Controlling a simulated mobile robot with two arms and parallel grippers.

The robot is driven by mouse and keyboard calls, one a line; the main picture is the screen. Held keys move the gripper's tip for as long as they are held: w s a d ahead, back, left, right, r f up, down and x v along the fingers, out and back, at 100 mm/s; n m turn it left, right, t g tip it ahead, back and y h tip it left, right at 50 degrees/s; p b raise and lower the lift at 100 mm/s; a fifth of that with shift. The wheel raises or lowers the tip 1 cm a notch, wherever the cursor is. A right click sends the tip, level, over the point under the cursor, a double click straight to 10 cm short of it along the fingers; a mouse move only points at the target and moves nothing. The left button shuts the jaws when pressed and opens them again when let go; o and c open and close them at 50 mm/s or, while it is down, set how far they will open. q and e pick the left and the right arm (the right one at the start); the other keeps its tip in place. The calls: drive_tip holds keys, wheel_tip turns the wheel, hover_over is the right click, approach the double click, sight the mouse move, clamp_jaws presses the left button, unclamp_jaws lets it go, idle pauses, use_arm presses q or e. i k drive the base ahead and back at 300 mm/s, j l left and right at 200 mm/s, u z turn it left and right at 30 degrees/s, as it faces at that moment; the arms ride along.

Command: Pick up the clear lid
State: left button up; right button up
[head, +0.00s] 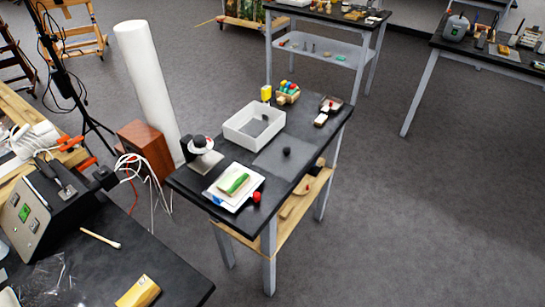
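The clear lid (272,160) appears to be the flat, see-through grey square with a dark round knob (286,151) on it. It lies on the black top of the small table, near the middle, on the near right side of a white open box (244,134). A small dark item (265,118) shows inside the box. Neither of my grippers is in view.
A rack of coloured pieces (288,93) and a yellow block (266,92) stand behind. Floor to the right is clear.

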sight(287, 155)
drive_tip(key=i+l+u, duration=0.15)
drive_tip(key=l+u, duration=0.3)
drive_tip(key=i+l+u, duration=0.1)
drive_tip(key=l+u, duration=0.15)
drive_tip(key=u, duration=0.2)
drive_tip(key=l+u, duration=0.25)
drive_tip(key=l, duration=1.1)
drive_tip(key=l+u, duration=0.25)
drive_tip(key=l, duration=1.15)
